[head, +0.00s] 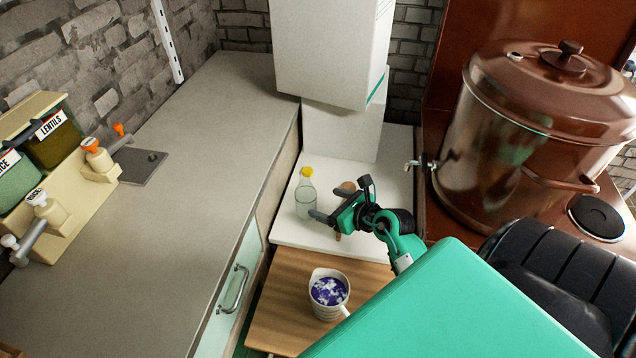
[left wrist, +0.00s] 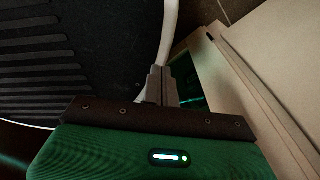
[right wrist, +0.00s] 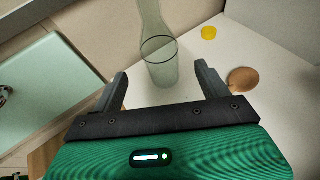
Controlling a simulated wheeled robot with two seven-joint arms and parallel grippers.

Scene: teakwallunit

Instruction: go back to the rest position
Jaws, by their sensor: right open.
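My right gripper (head: 341,199) is open and empty above the white worktop. In the head view it is just right of a clear glass bottle (head: 305,200). In the right wrist view the glass (right wrist: 161,68) shows beyond and between the open fingers (right wrist: 160,88).
A mug (head: 328,293) with a blue and white filling stands on a wooden board (head: 283,305). A wooden spoon-like item (head: 347,187) lies near the right gripper. A large copper pot (head: 540,120) stands right. The grey counter (head: 190,200) is largely clear.

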